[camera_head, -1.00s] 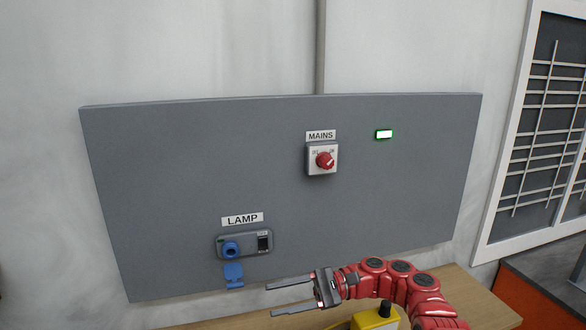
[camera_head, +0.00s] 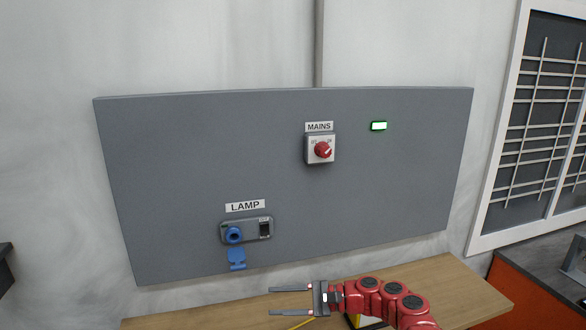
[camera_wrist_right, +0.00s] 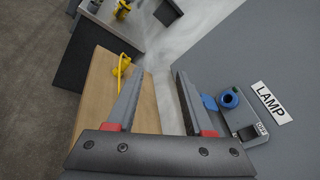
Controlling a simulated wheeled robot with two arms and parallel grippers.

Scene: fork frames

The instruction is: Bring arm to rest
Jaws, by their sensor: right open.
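My right gripper (camera_head: 272,301) is open and empty, above the wooden table in front of the grey panel, its fingers pointing left. In the right wrist view its two fingers (camera_wrist_right: 160,75) are apart with nothing between them. The red mains knob (camera_head: 323,149) is on a white plate on the panel. The green-framed indicator (camera_head: 378,126) is lit. The blue lamp socket (camera_head: 234,235) has its blue flap (camera_head: 237,259) hanging open and no plug in it; it also shows in the right wrist view (camera_wrist_right: 228,99). My left gripper is not in view.
The wooden table (camera_head: 445,285) runs below the grey panel (camera_head: 200,150). A dark-topped orange cabinet (camera_head: 530,294) stands at the right.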

